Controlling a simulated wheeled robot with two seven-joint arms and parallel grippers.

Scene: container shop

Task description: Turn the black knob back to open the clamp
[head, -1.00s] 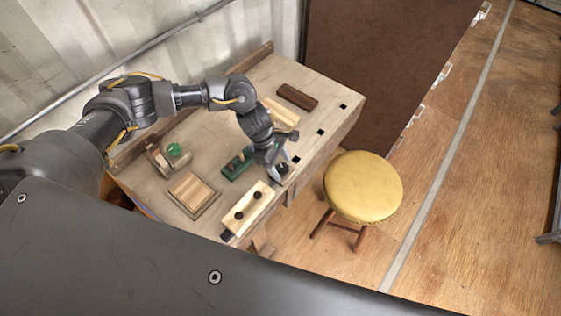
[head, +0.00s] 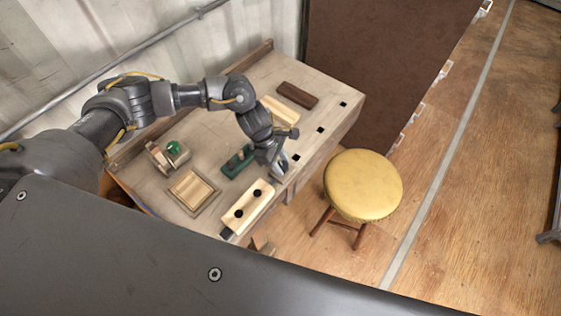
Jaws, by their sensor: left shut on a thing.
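My left gripper (head: 279,172) points down at the front edge of the workbench, right of the green tool. It is shut on a small dark thing, which appears to be the black knob; the fingers hide nearly all of it. The clamp's body cannot be made out under the gripper. My right gripper is not in view.
The workbench (head: 205,136) holds a green tool (head: 236,163), a wooden tray (head: 192,190), a wooden holder with a green item (head: 173,147), a pale block with two black round parts (head: 247,207) and a dark brown block (head: 298,95). A yellow stool (head: 363,185) stands at right.

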